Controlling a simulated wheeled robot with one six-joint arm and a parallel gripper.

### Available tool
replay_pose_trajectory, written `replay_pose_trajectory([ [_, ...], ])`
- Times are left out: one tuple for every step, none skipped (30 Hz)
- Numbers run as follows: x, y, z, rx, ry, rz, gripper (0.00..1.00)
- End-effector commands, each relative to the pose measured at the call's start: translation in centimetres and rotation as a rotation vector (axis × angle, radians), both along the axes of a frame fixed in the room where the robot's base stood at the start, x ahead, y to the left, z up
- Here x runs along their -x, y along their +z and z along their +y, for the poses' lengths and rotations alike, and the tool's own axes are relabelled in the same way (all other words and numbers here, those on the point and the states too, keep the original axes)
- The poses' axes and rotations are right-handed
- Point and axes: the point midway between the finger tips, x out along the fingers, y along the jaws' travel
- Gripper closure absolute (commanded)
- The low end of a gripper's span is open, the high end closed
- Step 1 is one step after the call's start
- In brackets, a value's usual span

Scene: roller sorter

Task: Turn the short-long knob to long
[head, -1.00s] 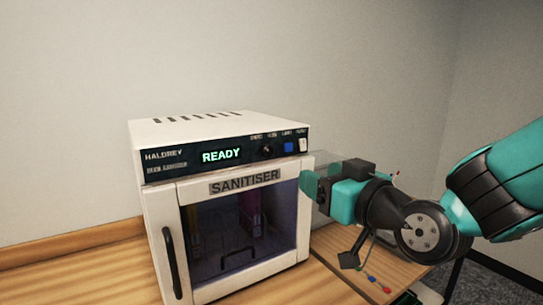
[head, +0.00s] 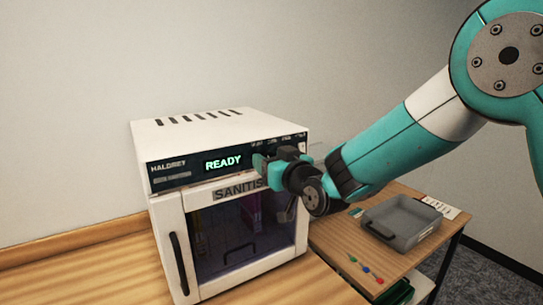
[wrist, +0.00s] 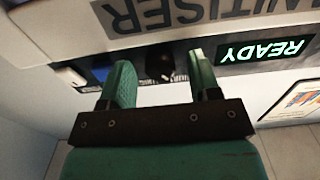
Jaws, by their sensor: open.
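The white sanitiser (head: 215,129) stands on the wooden counter, its dark control strip showing a green READY display (head: 223,162). My gripper (head: 265,166) is in front of the right part of that strip and hides the knob in the head view. In the wrist view, which is upside down, the dark round knob (wrist: 159,63) lies between the two green fingers of my open gripper (wrist: 162,75). The fingers stand apart on either side of it, with no clear contact. I cannot read the knob's setting or its small labels.
A blue button (wrist: 101,74) and a white switch (wrist: 70,77) sit beside the knob. The sanitiser's glass door is shut, with a dark handle (head: 179,263) at left. A grey tray (head: 402,222) and several small coloured items lie on the side table at right.

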Motion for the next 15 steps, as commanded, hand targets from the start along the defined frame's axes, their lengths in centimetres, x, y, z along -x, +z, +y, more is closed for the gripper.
replay_pose_trajectory([
  [-0.04, 0.02, 0.04, 0.000, 0.000, 0.000, 0.43],
  [-0.05, 0.01, 0.05, 0.000, 0.000, 0.000, 0.43],
  [-0.04, 0.00, 0.04, 0.000, 0.000, 0.000, 0.43],
  [-0.04, -0.01, 0.04, 0.000, 0.000, 0.000, 0.43],
  [-0.04, -0.01, 0.04, 0.000, 0.000, 0.000, 0.43],
  [-0.03, -0.01, 0.03, 0.000, 0.000, 0.000, 0.43],
  [-0.03, -0.01, 0.03, 0.000, 0.000, 0.000, 0.46],
  [-0.03, -0.01, 0.03, 0.000, 0.000, 0.000, 0.52],
  [-0.02, -0.02, 0.03, 0.000, 0.000, 0.000, 0.62],
  [-0.02, -0.01, 0.03, 0.000, 0.000, 0.000, 0.69],
  [-0.02, -0.01, 0.03, 0.000, 0.000, 0.000, 0.75],
  [-0.01, -0.01, 0.02, 0.000, 0.000, 0.000, 0.85],
  [-0.01, -0.01, 0.02, 0.000, 0.000, 0.000, 0.92],
  [-0.01, -0.01, 0.02, 0.000, 0.000, 0.000, 0.93],
  [-0.01, -0.01, 0.02, -0.001, 0.000, 0.001, 0.93],
])
